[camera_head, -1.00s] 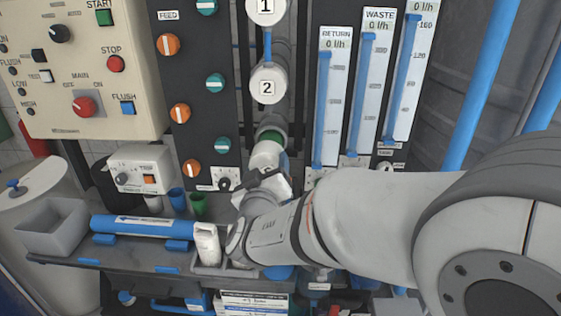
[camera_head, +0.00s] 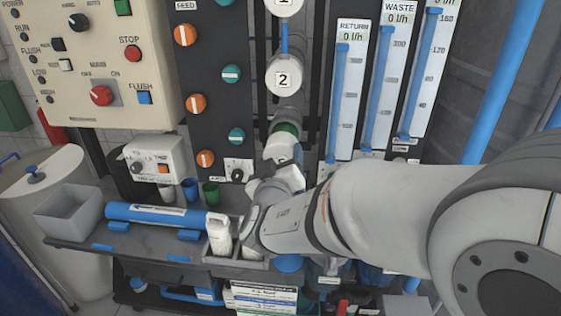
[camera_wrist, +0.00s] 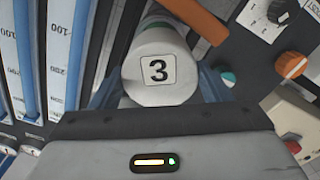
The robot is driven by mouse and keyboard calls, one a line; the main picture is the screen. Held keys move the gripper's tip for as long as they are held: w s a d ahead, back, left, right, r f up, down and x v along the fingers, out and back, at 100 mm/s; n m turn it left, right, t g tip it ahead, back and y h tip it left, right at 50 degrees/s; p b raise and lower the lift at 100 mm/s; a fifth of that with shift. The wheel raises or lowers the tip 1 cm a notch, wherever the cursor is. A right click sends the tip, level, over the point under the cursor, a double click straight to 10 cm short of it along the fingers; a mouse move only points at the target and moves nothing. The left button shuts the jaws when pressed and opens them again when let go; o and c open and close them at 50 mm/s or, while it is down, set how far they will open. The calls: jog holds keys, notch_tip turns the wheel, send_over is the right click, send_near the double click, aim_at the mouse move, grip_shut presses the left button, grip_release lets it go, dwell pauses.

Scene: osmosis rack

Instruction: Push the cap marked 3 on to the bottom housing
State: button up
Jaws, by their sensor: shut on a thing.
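The cap marked 3 (camera_wrist: 160,90) is white and round, and its label faces the wrist camera. My gripper (camera_wrist: 156,84) is shut on it, with one blue-grey finger on each side. A green ring (camera_wrist: 165,22) shows just behind the cap in the wrist view. In the head view the green ring (camera_head: 285,128) sits at the lower end of the bottom housing (camera_head: 287,112), below the cap marked 2 (camera_head: 284,76). My gripper (camera_head: 276,178) is just below that ring, in line with the housing. Whether the cap is fully seated cannot be told.
Flow meters (camera_head: 350,90) stand close to the right of the housing. A dark valve panel (camera_head: 215,90) is on the left. Below lies a bench with a blue membrane tube (camera_head: 155,213), a white bottle (camera_head: 219,235) and a grey bin (camera_head: 70,208).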

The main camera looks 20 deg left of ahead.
jog(key=shift+w+a+b, duration=0.1)
jog(key=shift+w+b, duration=0.25)
jog(key=shift+b, duration=0.3)
jog(key=shift+b, duration=0.6)
jog(key=shift+b, duration=0.35)
dwell(0.3)
jog(key=shift+w, duration=0.1)
dwell(0.5)
jog(key=shift+b+x, duration=1.5)
jog(key=shift+b, duration=0.2)
jog(key=shift+w, duration=0.2)
jog(key=shift+a, duration=0.1)
jog(key=shift+b, duration=1.1)
jog(key=shift+w+a+b, duration=0.15)
jog(key=shift+w+b, duration=0.3)
jog(key=shift+w, duration=0.15)
